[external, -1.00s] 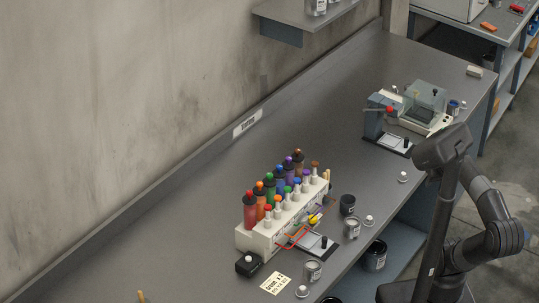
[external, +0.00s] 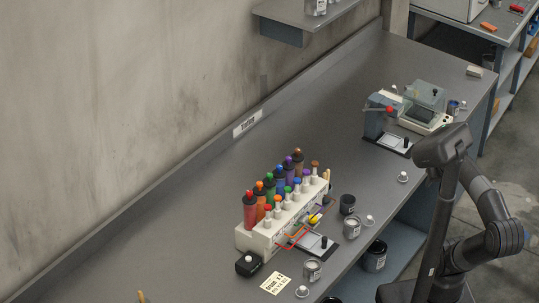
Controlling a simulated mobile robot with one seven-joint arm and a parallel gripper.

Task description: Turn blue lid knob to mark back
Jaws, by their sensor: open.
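A cream rack (external: 262,240) on the bench holds a back row of tall coloured bottles and a front row of small white knobs with coloured tops. A blue-topped knob (external: 297,184) shows in the front row, and a blue bottle (external: 281,180) stands behind it. The pictures are too small to show any mark or how the knob is turned. My arm is folded at the right, beside the bench and well apart from the rack. My gripper cannot be made out.
A machine with a clear cover (external: 425,98) stands at the bench's far right. The bench's middle (external: 335,120) is clear. A wall runs behind.

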